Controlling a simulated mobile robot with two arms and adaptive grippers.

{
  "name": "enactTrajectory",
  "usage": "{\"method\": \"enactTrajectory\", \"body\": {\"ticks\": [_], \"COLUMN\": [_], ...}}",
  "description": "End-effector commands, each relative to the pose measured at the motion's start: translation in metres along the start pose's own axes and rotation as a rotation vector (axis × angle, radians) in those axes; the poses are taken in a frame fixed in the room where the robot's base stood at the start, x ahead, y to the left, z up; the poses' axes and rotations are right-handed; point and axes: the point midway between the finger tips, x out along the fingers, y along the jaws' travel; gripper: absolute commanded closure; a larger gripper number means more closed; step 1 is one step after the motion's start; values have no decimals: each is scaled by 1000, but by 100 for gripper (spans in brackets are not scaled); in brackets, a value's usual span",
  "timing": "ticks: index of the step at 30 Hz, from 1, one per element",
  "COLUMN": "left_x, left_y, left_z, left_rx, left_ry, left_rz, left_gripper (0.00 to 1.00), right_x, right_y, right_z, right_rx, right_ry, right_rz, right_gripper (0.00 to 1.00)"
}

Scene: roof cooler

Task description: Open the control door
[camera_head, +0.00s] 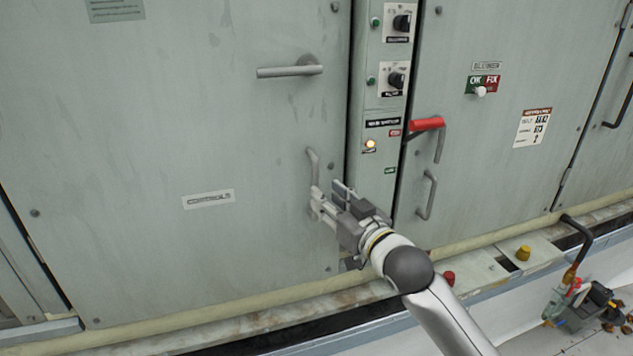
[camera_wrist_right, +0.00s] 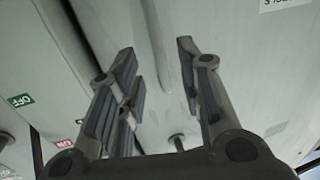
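The control door (camera_head: 150,130) is the wide grey-green panel at left in the head view, with a label plate (camera_head: 208,199). It looks shut. A lever handle (camera_head: 290,69) lies about level near its upper right. A slim grab handle (camera_head: 314,168) stands upright at its lower right edge; its lower part is hidden by my right gripper (camera_head: 328,197). This gripper is at the handle's lower end. My left gripper is out of view.
A narrow switch column (camera_head: 382,130) with knobs and a lit yellow lamp stands right of the door. Beyond it is the blower door (camera_head: 520,110) with a red-gripped lever (camera_head: 427,126) and a grab handle (camera_head: 427,195). A ledge with caps (camera_head: 523,253) runs below.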

Motion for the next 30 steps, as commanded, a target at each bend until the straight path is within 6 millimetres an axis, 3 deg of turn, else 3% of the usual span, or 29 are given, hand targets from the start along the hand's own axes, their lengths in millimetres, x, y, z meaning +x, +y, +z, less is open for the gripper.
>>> {"method": "enactTrajectory", "body": {"ticks": [6,13,26,30], "left_x": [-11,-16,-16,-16], "left_y": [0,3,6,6], "left_z": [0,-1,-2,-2], "left_rx": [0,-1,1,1], "left_ry": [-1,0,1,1], "left_rz": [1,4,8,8], "left_gripper": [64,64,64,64], "right_x": [35,58,65,65], "right_y": [0,0,0,0], "right_z": [-2,-1,0,0], "right_rx": [-1,-1,-2,-2], "right_ry": [0,0,0,0], "right_rz": [1,1,1,1], "right_gripper": [66,66,66,82]}}
